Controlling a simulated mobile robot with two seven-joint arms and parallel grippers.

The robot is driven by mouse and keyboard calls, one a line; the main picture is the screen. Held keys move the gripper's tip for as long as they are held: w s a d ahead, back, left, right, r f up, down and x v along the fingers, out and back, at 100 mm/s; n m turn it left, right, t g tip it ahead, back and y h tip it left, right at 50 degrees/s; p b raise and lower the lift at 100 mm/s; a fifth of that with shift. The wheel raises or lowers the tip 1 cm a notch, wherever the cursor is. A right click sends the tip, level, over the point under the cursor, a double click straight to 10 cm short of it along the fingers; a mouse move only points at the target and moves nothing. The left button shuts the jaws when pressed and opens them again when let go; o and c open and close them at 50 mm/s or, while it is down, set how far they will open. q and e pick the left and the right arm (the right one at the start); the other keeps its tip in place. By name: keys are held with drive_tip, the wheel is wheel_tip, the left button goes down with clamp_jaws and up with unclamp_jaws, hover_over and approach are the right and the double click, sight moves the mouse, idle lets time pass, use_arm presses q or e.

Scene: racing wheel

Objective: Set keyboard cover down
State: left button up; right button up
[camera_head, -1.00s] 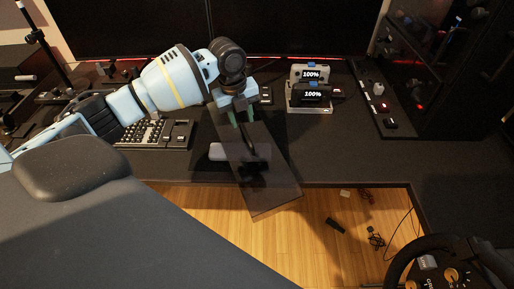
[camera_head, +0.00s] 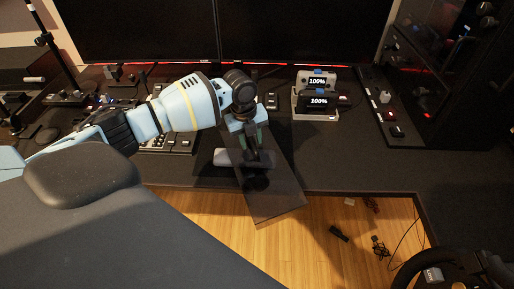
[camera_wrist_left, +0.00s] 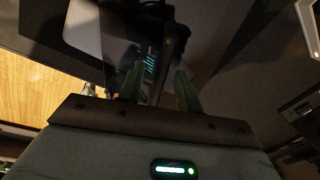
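The keyboard cover (camera_head: 279,196) is a dark, see-through flat panel. It lies slanted across the desk's front edge in the head view, its near end jutting out over the wooden floor. My left gripper (camera_head: 252,143) is over its far part, pointing down. In the left wrist view its two green fingers (camera_wrist_left: 159,78) stand apart with a dark bar-like shape between them. I cannot tell whether they touch it. The keyboard (camera_head: 181,142) is to the left, partly hidden by my left arm. My right gripper is out of view.
A grey padded bar (camera_head: 229,158) shows partly through the cover. Two monitors (camera_head: 135,32) line the back. A stand with two 100% displays (camera_head: 317,101) and a button panel (camera_head: 385,108) are to the right. The desk right of the cover (camera_head: 345,160) is clear. A steering wheel (camera_head: 450,262) is at lower right.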

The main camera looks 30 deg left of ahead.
use_arm(q)
drive_tip(key=shift+f, duration=0.45)
clamp_jaws()
drive_tip(key=shift+w+r, duration=0.1)
drive_tip(key=shift+r, duration=0.1)
